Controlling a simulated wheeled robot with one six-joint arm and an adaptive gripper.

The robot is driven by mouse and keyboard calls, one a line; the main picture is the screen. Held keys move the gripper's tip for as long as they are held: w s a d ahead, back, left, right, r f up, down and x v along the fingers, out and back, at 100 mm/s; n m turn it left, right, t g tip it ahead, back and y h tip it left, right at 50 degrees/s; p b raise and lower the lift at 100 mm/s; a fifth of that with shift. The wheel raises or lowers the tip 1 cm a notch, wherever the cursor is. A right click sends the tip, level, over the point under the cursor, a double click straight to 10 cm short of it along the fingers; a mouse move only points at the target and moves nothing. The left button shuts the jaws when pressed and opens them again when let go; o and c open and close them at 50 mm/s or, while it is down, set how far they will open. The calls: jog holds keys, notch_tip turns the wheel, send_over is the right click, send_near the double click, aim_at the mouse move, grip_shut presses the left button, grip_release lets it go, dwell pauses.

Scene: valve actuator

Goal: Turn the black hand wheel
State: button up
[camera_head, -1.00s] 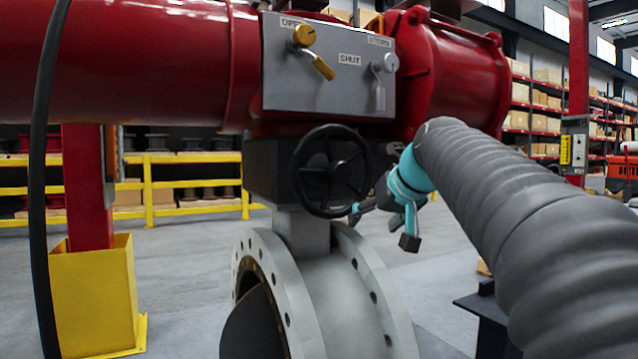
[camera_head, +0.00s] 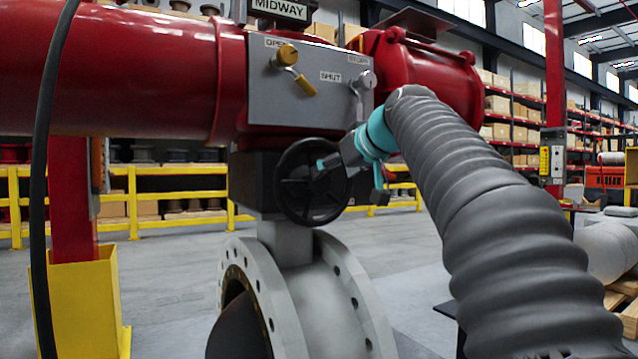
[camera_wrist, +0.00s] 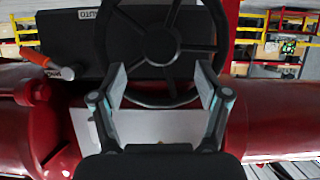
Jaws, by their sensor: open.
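The black hand wheel (camera_head: 299,204) is upright on the front of a dark gearbox, above the grey flanged valve body (camera_head: 318,290). It fills the upper middle of the wrist view (camera_wrist: 160,32), with its hub, spokes and lower rim showing. My gripper (camera_head: 335,165) is at the upper right of the wheel in the head view. In the wrist view my gripper (camera_wrist: 161,84) is open, with one finger on each side of the lower part of the rim. I cannot tell whether the fingers touch it. Nothing is held.
A grey panel (camera_head: 262,104) with yellow and silver levers sits above the wheel on the red actuator (camera_head: 130,75). An orange-handled lever (camera_wrist: 33,56) is left of the wheel in the wrist view. A yellow post base (camera_head: 85,310) stands left; open floor lies behind.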

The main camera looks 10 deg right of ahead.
aim_at(323, 180)
jog(key=x, duration=0.7)
jog(key=shift+c, duration=0.3)
jog(key=shift+s, duration=0.1)
grip_shut()
jog(key=shift+a+f+n+t+h, duration=0.15)
jog(key=shift+n+t+h, duration=0.15)
jog(key=shift+n+h, duration=0.5)
jog(key=shift+n+h+b, duration=0.3)
jog(key=shift+n+b, duration=0.1)
jog(key=shift+n, duration=0.5)
